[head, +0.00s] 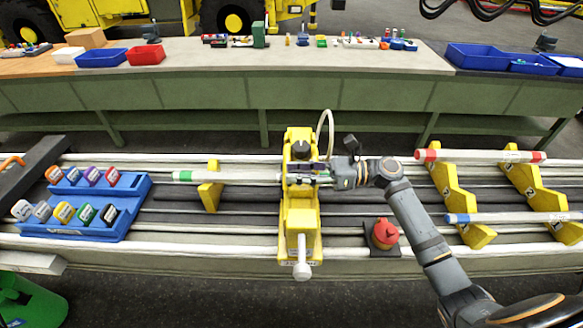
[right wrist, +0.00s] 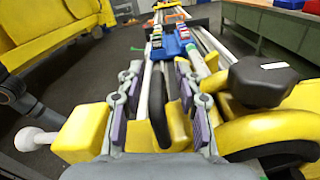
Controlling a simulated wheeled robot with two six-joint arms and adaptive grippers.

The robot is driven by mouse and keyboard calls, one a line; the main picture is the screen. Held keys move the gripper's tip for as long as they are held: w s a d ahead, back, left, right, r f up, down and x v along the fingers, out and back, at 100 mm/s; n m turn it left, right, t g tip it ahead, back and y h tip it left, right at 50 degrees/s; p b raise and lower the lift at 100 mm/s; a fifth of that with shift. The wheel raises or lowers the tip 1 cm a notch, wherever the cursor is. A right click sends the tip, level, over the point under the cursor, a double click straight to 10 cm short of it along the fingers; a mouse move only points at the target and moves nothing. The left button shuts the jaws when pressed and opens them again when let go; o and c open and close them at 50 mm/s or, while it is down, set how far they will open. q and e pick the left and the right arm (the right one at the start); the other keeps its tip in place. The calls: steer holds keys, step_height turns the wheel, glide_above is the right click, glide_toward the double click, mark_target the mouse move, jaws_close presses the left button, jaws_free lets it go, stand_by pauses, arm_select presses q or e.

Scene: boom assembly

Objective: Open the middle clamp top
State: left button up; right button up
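The yellow middle clamp (head: 301,218) stands on the rail bench, around the right end of a white tube with a green band (head: 240,177). A black knob (head: 301,150) sits on its upper part, and a white ball handle (head: 302,270) sticks out toward me. I cannot tell how far its top is lifted. My right gripper (head: 318,172) reaches over the clamp from the right. In the right wrist view its purple-padded fingers (right wrist: 160,115) are apart, with yellow and black clamp parts between or beyond them. The black knob (right wrist: 262,85) is right of them. My left gripper is not in view.
A red button (head: 385,234) stands right of the clamp. Yellow supports (head: 452,195) hold tubes with red and blue ends further right. A blue tray (head: 90,228) with several coloured-label pieces is at left. A cable (head: 328,128) arches behind the clamp.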

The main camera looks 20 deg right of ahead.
steer(key=shift+a+r, duration=0.15)
steer(key=shift+a, duration=0.55)
steer(key=shift+w, duration=0.1)
steer(key=c, duration=0.7)
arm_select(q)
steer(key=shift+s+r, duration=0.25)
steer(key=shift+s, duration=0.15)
arm_select(e)
jaws_close()
